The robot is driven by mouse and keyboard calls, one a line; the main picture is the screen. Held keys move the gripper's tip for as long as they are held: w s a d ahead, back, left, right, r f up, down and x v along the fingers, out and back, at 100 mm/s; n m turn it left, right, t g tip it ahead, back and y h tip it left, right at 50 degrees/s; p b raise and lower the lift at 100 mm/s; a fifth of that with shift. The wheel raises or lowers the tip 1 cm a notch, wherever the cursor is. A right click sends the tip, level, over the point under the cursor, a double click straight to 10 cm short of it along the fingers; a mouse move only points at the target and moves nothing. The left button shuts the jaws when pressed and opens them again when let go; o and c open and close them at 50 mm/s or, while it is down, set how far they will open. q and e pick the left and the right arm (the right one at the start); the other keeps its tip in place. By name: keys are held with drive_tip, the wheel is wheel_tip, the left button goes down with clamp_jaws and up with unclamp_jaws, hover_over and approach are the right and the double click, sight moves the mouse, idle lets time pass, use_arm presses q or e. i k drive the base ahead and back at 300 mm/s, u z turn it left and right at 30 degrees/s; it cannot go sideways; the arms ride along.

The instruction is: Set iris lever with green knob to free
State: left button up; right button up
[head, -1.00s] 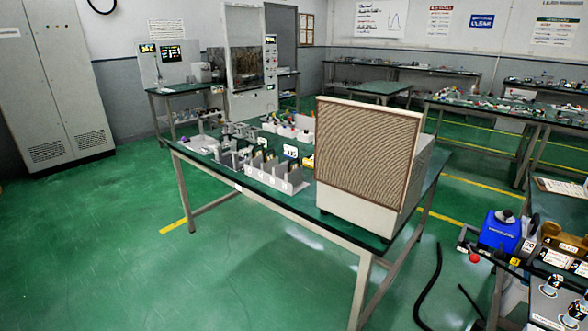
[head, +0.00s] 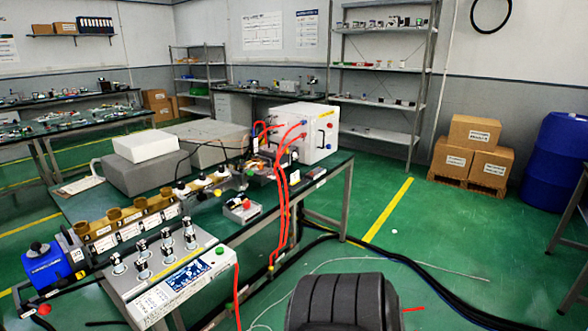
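A bench of microwave equipment is at the left of the head view. No lever with a green knob can be picked out clearly. A small green spot (head: 220,251) shows on the right end of a grey control box (head: 150,285), too small to tell what it is. Several metal lever-like parts (head: 142,249) stand on that box; their knob colours are not clear. Brass waveguide parts (head: 132,221) run behind it, with white-topped black knobs (head: 181,188) further along. Neither of my grippers is in view.
A blue unit (head: 48,268) is at the left end. Red cables (head: 284,210) hang from a white cabinet (head: 303,134) to the floor. Black hoses (head: 440,285) cross the floor at right. A dark ribbed object (head: 343,303) fills the bottom middle. Green floor right of the bench is mostly open.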

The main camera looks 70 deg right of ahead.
sight(250, 173)
drive_tip(key=z, duration=3)
drive_tip(key=i, duration=2.05)
drive_tip(key=u, duration=2.95)
